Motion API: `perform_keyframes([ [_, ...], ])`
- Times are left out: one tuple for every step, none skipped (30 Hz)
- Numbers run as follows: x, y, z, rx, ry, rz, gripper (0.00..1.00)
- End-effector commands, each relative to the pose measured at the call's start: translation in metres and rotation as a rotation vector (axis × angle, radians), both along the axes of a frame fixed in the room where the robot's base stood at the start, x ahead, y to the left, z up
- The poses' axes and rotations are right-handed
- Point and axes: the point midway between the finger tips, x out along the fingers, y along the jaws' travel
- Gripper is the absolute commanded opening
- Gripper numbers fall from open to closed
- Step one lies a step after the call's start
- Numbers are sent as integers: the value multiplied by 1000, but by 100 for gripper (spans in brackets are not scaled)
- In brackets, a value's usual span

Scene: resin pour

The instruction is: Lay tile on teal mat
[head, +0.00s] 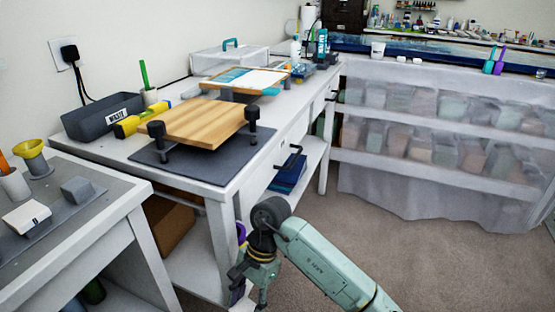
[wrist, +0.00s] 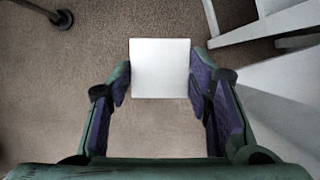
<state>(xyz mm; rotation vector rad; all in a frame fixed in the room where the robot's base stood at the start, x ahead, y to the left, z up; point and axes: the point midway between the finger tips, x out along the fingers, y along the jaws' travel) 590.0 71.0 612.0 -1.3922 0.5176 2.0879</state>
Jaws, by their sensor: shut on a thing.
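A white square tile (wrist: 160,68) shows in the wrist view, held flat between the two purple-padded fingers of my gripper (wrist: 160,85). My gripper (head: 247,276) is low in the head view, beside the front of the white workbench and below its top. The tile cannot be made out in the head view. No plain teal mat is clear to me; the mat under the wooden board (head: 203,123) looks dark grey (head: 150,156). A teal-blue patch (head: 232,75) lies on a board farther back on the bench.
Carpet (wrist: 160,130) is below my gripper. White furniture (wrist: 275,25) is close at right in the wrist view. The bench (head: 215,190) also bears a waste bin (head: 103,118) and black clamps. A side table (head: 90,215) stands at left; curtained shelves (head: 440,140) stand at back right.

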Motion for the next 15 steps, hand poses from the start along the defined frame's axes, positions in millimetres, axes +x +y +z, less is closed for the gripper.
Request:
perform_keyframes([
  [11,-8,-19,-7,6,57,13],
  [18,-13,-31,-8,6,99,13],
  [26,-18,-45,-8,5,154,13],
  [33,-22,-57,-8,6,198,13],
  [40,-27,-69,-9,5,240,13],
  [49,-32,-84,-8,5,299,13],
  [55,-37,-96,-9,6,342,13],
  [62,-41,-107,-9,4,385,13],
  [71,-47,-122,-9,3,441,13],
  [76,-50,-133,-8,5,480,13],
  [82,-54,-142,-8,2,517,13],
  [89,-58,-154,-6,3,561,13],
  [93,-61,-162,-5,3,591,13],
  [97,-64,-169,-5,3,619,13],
  [102,-66,-177,-2,1,650,13],
])
